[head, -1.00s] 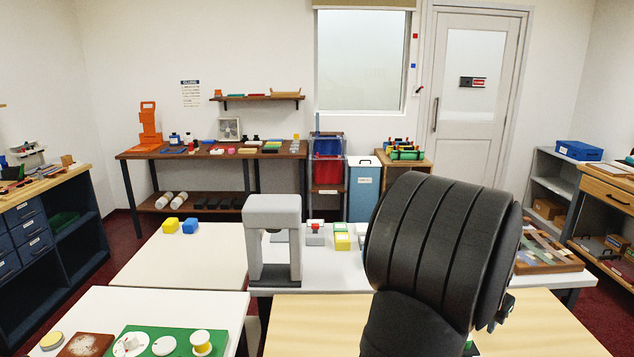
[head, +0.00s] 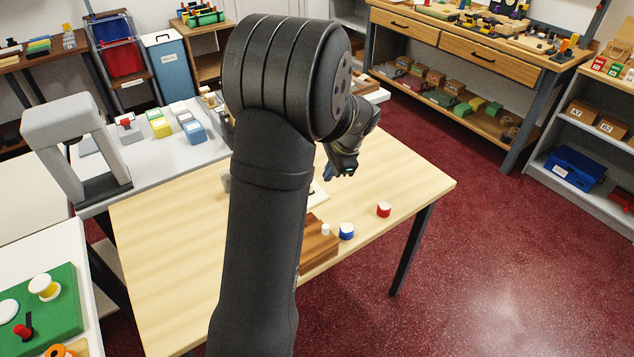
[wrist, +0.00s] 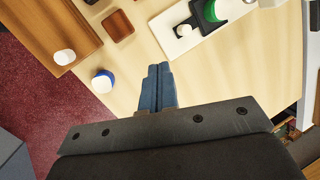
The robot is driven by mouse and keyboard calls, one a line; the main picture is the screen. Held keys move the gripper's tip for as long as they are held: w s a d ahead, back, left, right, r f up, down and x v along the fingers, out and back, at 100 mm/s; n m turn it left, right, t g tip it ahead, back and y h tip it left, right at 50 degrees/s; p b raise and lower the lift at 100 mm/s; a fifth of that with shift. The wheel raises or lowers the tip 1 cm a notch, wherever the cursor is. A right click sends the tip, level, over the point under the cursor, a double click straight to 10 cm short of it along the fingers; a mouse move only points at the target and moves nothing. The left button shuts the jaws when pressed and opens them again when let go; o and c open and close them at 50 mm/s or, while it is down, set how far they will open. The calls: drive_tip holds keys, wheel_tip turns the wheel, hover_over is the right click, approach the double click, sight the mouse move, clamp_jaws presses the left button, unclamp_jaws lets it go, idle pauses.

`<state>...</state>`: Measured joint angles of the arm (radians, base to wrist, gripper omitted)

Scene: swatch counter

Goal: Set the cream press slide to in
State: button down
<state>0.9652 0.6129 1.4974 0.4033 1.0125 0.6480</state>
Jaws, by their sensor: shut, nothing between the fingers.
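I cannot tell for certain which part is the cream press slide. In the wrist view a cream-white plate (wrist: 160,29) lies on the light wooden table. It carries a dark piece with a small white knob (wrist: 183,31) and a green round knob (wrist: 219,8) on a dark base, cut off by the top edge. My gripper (wrist: 158,66) is shut and empty, its blue fingers pointing towards the table just below the plate in the picture. In the head view my gripper (head: 338,173) is over the table's far side, and my arm hides most of the plate.
A brown wooden block (head: 318,243) with a white knob (head: 325,229) sits near the table edge. A blue-and-white round piece (head: 346,231) and a red-and-white one (head: 384,209) stand beside it. A grey arch (head: 70,115) stands at left. The table's near left is clear.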

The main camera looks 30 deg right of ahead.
drive_tip(key=s+d+f+m+t+y, duration=0.2)
drive_tip(key=s+d+f+m+t, duration=0.25)
drive_tip(key=m, duration=0.45)
drive_tip(key=shift+m, duration=0.3)
drive_tip(key=x, duration=0.7)
drive_tip(key=shift+w+d, duration=0.15)
drive_tip(key=shift+w, duration=0.45)
drive_tip(key=w, duration=0.1)
drive_tip(key=w+a, duration=0.1)
drive_tip(key=w, duration=0.1)
drive_tip(key=shift+a, duration=0.2)
drive_tip(key=shift+w+a, duration=0.2)
drive_tip(key=shift+w, duration=0.15)
drive_tip(key=w, duration=0.5)
drive_tip(key=shift+w, duration=0.55)
